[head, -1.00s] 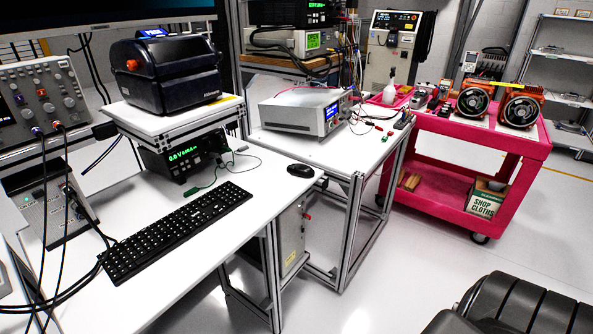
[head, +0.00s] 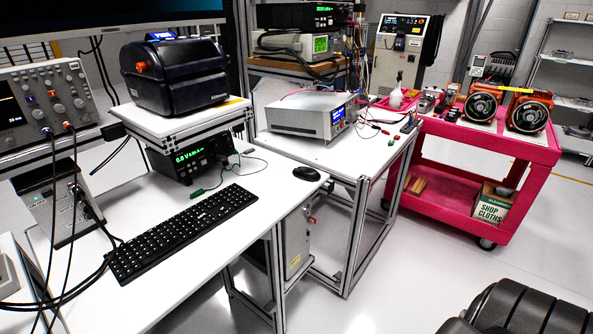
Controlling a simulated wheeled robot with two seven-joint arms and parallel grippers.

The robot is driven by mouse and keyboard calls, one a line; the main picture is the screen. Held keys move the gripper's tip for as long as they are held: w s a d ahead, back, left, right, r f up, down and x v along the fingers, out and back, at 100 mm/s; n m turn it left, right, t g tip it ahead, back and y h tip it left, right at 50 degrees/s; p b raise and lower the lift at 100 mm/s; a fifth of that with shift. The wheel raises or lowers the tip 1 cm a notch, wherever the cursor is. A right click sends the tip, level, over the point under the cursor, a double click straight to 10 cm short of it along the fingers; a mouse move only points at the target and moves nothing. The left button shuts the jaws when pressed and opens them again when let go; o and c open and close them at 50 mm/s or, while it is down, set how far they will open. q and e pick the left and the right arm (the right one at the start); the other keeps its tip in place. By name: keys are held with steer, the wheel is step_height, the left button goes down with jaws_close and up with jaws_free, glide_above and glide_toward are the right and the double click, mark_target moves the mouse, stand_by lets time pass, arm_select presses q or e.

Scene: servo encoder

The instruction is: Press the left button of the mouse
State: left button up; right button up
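The black computer mouse (head: 306,174) lies on the white desk (head: 225,238) near its right edge, to the right of the keyboard. It is small in the head view, and its left and right buttons cannot be told apart. Neither of my grippers is in view, and nothing touches the mouse.
A black keyboard (head: 182,232) lies on the desk left of the mouse. A bench power supply (head: 188,158) with a green display and test leads stands behind it, under a riser carrying a black printer (head: 175,75). A pink cart (head: 478,155) and black chair (head: 515,310) are at right.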

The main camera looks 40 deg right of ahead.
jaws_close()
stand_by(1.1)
